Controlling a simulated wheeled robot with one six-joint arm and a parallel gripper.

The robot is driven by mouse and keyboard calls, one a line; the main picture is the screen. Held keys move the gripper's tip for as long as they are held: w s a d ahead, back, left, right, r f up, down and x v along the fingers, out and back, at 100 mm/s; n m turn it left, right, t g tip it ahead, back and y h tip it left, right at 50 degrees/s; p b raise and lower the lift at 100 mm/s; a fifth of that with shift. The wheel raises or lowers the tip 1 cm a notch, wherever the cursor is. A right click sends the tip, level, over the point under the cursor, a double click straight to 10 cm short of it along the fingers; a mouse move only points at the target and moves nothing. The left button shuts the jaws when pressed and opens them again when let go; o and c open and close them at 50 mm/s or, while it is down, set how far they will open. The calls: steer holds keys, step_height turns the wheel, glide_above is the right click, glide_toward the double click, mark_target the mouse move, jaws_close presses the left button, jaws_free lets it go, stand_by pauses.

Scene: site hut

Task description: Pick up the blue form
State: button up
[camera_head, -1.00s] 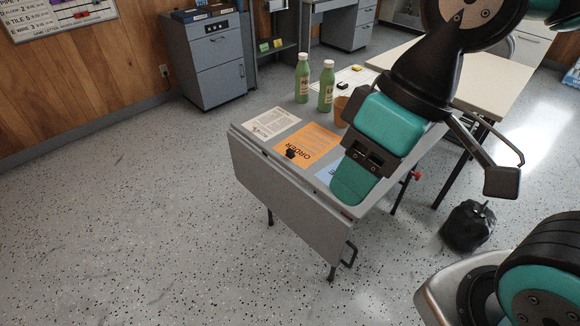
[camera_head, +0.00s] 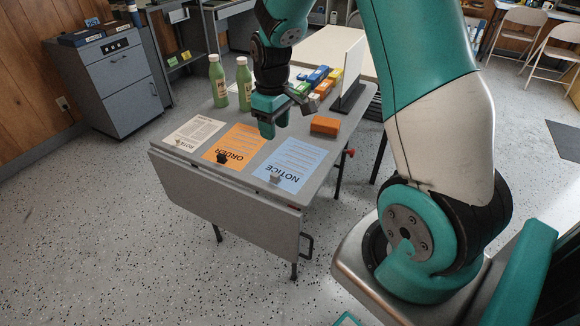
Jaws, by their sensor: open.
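The blue form (camera_head: 298,160), headed NOTICE, lies flat on the grey folding table (camera_head: 190,157) at its front right. A small grey clip or weight (camera_head: 275,179) sits at its near edge. My gripper (camera_head: 268,133) hangs over the table, behind and to the left of the blue form, near the far edge of the orange form. It is open and points down, with nothing seen in it. Its height above the table is hard to tell.
An orange ORDER form (camera_head: 236,143) with a black clip (camera_head: 222,158) and a white form (camera_head: 195,132) lie to the left. Two green bottles (camera_head: 244,84) stand behind. An orange block (camera_head: 325,125), coloured boxes (camera_head: 318,76) and an upright white panel (camera_head: 353,62) stand at the right.

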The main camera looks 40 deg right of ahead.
glide_above(277, 175)
step_height(277, 175, down, 11)
steer(key=shift+w+r, duration=0.1)
steer(key=shift+w, duration=0.05)
steer(key=shift+f+p, duration=0.4)
steer(key=shift+f, duration=2.25)
jaws_close()
